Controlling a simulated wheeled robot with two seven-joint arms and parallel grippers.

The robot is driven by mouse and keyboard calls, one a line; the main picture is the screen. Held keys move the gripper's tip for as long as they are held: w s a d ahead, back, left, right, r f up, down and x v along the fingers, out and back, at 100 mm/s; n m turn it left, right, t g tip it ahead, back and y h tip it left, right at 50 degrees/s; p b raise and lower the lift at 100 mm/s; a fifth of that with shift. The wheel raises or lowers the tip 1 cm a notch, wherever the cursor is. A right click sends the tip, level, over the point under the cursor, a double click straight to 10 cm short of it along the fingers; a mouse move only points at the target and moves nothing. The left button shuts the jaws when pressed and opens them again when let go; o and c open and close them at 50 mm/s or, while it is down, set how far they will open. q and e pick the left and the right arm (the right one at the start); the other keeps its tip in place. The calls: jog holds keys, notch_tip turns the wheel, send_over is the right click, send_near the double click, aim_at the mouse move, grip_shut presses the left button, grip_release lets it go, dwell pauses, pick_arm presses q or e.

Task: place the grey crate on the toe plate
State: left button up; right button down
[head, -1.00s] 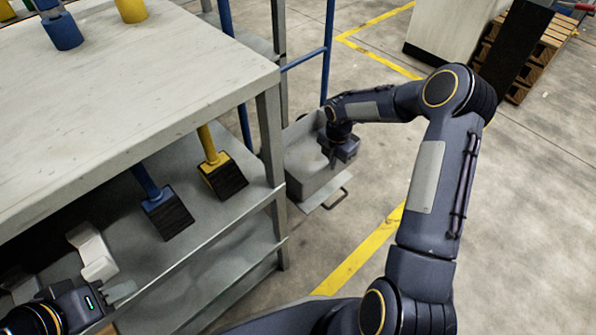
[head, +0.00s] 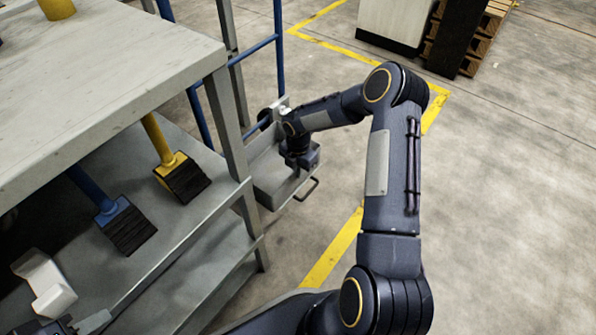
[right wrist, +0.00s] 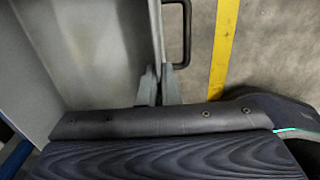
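The grey crate (head: 272,185) is an open box beside the shelf's corner post in the head view, with a dark handle (head: 307,189) on its near end. My right gripper (right wrist: 159,88) is shut on the crate's side wall, one finger on each side of it, in the right wrist view. In the head view this gripper (head: 300,165) sits over the crate, partly hiding its inside. I cannot make out the toe plate; the crate and shelf may hide it. My left gripper (head: 88,322) shows only in part at the lower left edge, its opening unclear.
A blue tubular frame (head: 279,45) rises behind the crate. The grey shelf unit (head: 190,235) stands close on the left, holding blue (head: 120,225) and yellow-handled (head: 183,178) brushes and a white piece (head: 45,285). Open floor with yellow lines lies to the right.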

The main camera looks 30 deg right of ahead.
jog(key=c, duration=1.6)
grip_release()
jog(key=shift+f, duration=0.1)
jog(key=shift+c, duration=0.2)
